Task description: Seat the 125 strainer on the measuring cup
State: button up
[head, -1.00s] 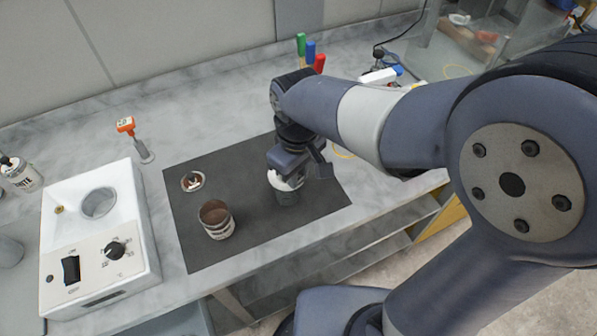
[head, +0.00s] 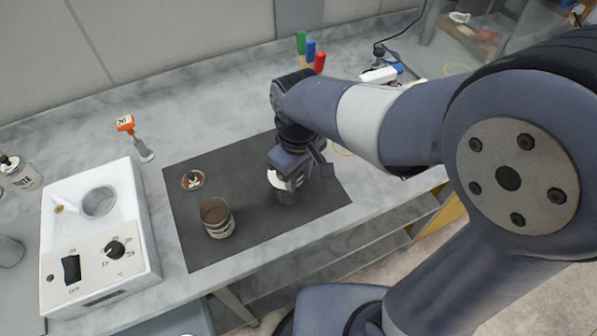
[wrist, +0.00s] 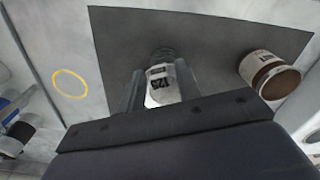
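The 125 strainer is the white piece marked "125" (wrist: 160,74), held upright between the two grey fingers of my gripper (wrist: 163,92) in the wrist view. In the head view my gripper (head: 290,178) is low over the right part of the dark mat, and the strainer's white side (head: 276,181) shows at its left. The measuring cup, a grey vessel (head: 287,196), stands on the mat directly under the gripper. The strainer is at the cup's top; the fingers hide the contact, so I cannot tell whether it is fully seated.
An open paint can (head: 217,218) stands left of the cup on the mat (head: 240,180), with a round lid (head: 192,180) behind it. Coloured-handled tools (head: 311,50) are behind my gripper.

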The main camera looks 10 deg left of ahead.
jog(key=shift+f, duration=0.15)
notch_tip(320, 180, up, 11)
dwell(0.5)
notch_tip(320, 180, down, 11)
jog(key=shift+f, duration=0.1)
jog(key=shift+r, duration=0.2)
dwell(0.4)
dwell(0.3)
